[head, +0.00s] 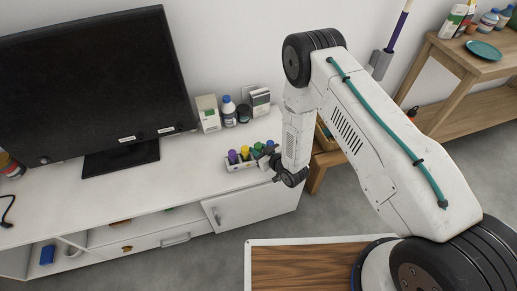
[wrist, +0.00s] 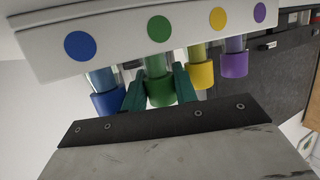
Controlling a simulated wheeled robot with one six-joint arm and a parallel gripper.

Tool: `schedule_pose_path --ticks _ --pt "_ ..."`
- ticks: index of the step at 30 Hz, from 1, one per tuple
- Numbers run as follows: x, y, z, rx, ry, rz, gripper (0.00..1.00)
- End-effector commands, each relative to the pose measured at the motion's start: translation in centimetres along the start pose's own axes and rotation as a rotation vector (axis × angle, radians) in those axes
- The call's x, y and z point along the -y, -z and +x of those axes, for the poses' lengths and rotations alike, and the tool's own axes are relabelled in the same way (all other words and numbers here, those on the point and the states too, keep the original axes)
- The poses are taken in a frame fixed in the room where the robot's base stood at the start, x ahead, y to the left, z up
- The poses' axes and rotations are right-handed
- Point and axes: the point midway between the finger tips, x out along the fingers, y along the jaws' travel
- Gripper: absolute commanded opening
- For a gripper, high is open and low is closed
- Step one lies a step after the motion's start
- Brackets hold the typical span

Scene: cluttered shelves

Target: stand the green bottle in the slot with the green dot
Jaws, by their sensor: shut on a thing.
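The green bottle (wrist: 160,92) is between the two teal fingers of my gripper (wrist: 158,88), which is shut on it. In the wrist view it lines up with the green dot (wrist: 159,29) on the white rack (wrist: 115,38). Its cap is about level with the row of neighbouring caps. Whether its base rests on the slot floor is hidden. In the head view my gripper (head: 272,158) is at the right end of the rack (head: 238,166), partly hiding that end.
A blue bottle (wrist: 107,100) stands on one side of the green one, yellow (wrist: 199,76) and purple (wrist: 234,64) bottles on the other.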

Motion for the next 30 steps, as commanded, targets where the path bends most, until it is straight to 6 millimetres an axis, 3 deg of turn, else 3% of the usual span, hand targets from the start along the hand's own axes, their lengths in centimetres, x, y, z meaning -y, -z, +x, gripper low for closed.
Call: schedule_pose_path --ticks 7,8,9,20,23,30 --pt "0.0 -0.2 0.1 0.000 0.000 0.000 0.06" --pt "0.0 -0.3 0.1 0.000 0.000 0.000 0.31" --pt "0.0 -0.2 0.1 0.000 0.000 0.000 0.38" --pt "0.0 0.2 -0.1 0.000 0.000 0.000 0.38" --pt "-0.1 0.0 -1.2 0.003 -0.001 0.001 0.38" --pt "-0.1 0.0 -6.3 0.004 -0.002 0.002 0.38"
